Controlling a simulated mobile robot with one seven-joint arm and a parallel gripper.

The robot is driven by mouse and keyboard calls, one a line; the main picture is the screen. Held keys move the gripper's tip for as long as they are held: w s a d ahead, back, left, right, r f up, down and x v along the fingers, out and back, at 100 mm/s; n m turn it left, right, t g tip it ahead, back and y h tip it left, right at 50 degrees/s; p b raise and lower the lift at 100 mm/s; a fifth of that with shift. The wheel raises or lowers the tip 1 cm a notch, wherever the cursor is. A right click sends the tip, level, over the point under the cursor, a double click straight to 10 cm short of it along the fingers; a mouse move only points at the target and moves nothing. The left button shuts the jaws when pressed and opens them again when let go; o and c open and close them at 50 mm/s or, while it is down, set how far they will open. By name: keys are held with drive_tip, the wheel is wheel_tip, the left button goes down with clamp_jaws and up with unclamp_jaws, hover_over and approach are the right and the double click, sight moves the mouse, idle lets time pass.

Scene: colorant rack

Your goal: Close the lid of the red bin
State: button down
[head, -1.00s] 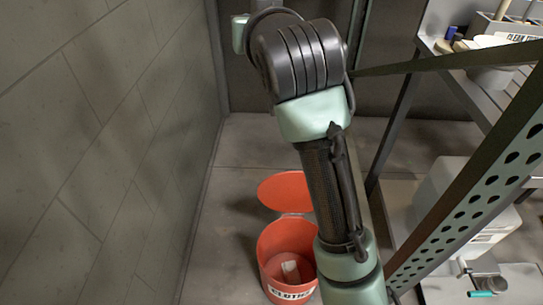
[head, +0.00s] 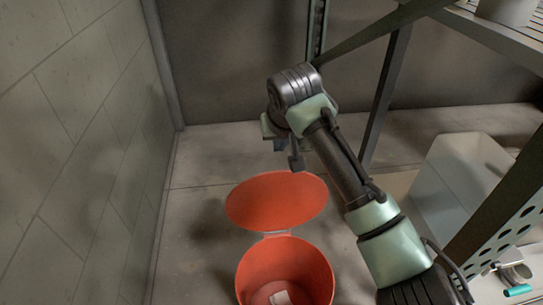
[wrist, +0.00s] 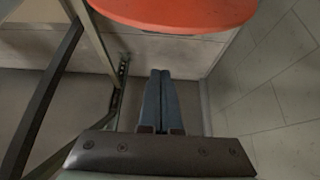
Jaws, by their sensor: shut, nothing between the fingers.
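The red bin (head: 285,262) stands on the floor at the lower middle of the head view, with something pale lying inside it. Its round red lid (head: 277,202) is open, tipped back on the far side at a hinge on the rim. The lid also shows at the top of the wrist view (wrist: 180,12). My gripper (head: 296,163) is beyond and above the lid's far edge, apart from it as far as I can see. In the wrist view my gripper's fingers (wrist: 160,78) are together with nothing between them.
A wall (head: 80,140) rises close on the left. A metal shelf rack (head: 385,85) stands on the right, with a whitish container (head: 462,185) at its foot. The floor between the left wall and the bin is clear.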

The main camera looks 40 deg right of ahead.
sight(276, 198)
drive_tip(key=b+x, duration=0.5)
drive_tip(key=x, duration=0.4)
drive_tip(key=shift+s+a+r+b, duration=0.2)
drive_tip(key=shift+s+a+b, duration=0.4)
drive_tip(key=shift+s, duration=0.25)
drive_tip(key=shift+s+a+r+b, duration=0.15)
drive_tip(key=shift+s+a+b, duration=0.45)
drive_tip(key=shift+s, duration=0.25)
drive_tip(key=shift+p, duration=0.3)
